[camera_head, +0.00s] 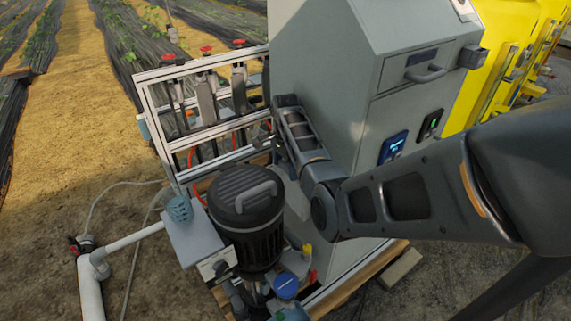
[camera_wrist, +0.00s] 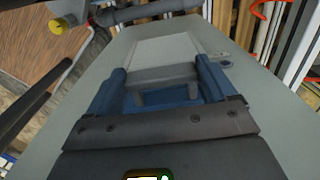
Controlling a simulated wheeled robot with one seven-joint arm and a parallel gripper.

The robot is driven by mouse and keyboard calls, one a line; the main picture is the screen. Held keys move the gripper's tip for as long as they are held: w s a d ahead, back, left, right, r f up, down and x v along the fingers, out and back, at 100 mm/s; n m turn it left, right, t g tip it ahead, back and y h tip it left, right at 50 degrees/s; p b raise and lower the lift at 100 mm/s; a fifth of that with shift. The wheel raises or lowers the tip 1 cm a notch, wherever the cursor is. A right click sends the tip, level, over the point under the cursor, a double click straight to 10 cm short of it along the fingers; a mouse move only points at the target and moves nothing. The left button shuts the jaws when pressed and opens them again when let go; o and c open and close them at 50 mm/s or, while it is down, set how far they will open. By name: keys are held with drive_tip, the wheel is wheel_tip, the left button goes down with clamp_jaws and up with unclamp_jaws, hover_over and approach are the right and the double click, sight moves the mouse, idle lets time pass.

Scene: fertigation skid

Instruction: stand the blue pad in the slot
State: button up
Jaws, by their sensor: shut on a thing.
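A pale rectangular area (camera_wrist: 178,50) lies just beyond on a grey-green surface. I cannot tell whether it is the slot or whether the pad touches it. In the head view my gripper is largely hidden at the left side of the grey cabinet (camera_head: 325,75), and the pad does not show clearly.
A black motor (camera_head: 245,205) stands close below my wrist. A metal frame with red-topped valves (camera_head: 205,85) and orange hoses stands to the left. The cabinet has a drawer with a handle (camera_head: 425,73).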

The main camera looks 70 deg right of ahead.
drive_tip(key=shift+f+b, duration=1)
drive_tip(key=shift+f, duration=0.7)
drive_tip(key=o, duration=1.4)
wheel_tip(320, 180, up, 8)
drive_tip(key=shift+f, duration=0.1)
